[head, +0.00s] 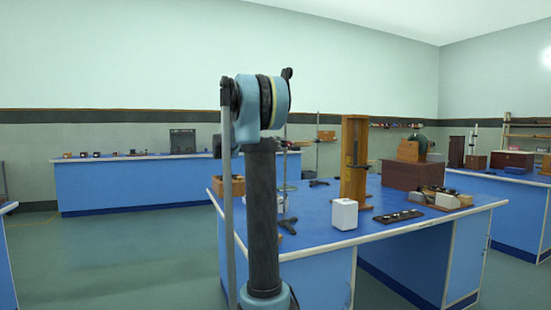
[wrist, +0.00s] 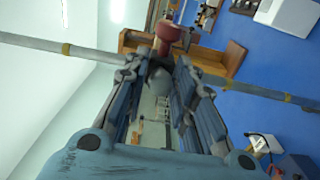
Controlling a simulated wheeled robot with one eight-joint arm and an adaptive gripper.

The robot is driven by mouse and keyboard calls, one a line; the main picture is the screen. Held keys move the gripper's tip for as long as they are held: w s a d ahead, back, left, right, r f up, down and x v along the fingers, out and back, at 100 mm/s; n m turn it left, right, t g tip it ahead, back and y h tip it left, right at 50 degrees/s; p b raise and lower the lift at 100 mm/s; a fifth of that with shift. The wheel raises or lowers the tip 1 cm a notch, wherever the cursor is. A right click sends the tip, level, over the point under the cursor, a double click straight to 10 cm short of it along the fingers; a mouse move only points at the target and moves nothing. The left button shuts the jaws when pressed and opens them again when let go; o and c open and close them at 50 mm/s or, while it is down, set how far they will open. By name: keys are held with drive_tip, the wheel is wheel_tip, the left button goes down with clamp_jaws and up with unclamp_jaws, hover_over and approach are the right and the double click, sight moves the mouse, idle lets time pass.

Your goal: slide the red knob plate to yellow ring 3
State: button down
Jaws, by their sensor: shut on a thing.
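My gripper (wrist: 158,66) is in the wrist view, with its fingers closed around the near end of the red knob (wrist: 168,34). The red knob sticks out beyond the fingertips, beside a grey rod (wrist: 105,56) that crosses the picture behind the fingers. Yellow rings mark the rod: one (wrist: 66,49) left of the gripper and others to the right, including one near the right edge (wrist: 287,97). I cannot tell which is ring 3. The plate behind the knob is mostly hidden by the fingers. In the head view my arm hides the gripper and knob.
A blue bench (head: 400,238) carries a tall wooden stand (head: 355,150), a white block (head: 344,214), a dark strip with small pieces (head: 402,216) and a brown box (head: 413,175). Another blue bench (head: 110,187) stands behind. Open floor (head: 110,255) lies at the left.

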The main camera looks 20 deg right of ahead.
drive_tip(key=shift+r, duration=0.45)
drive_tip(key=c, duration=1.5)
unclamp_jaws()
drive_tip(key=shift+o, duration=0.2)
drive_tip(key=a, duration=1.2)
drive_tip(key=shift+s+f, duration=0.1)
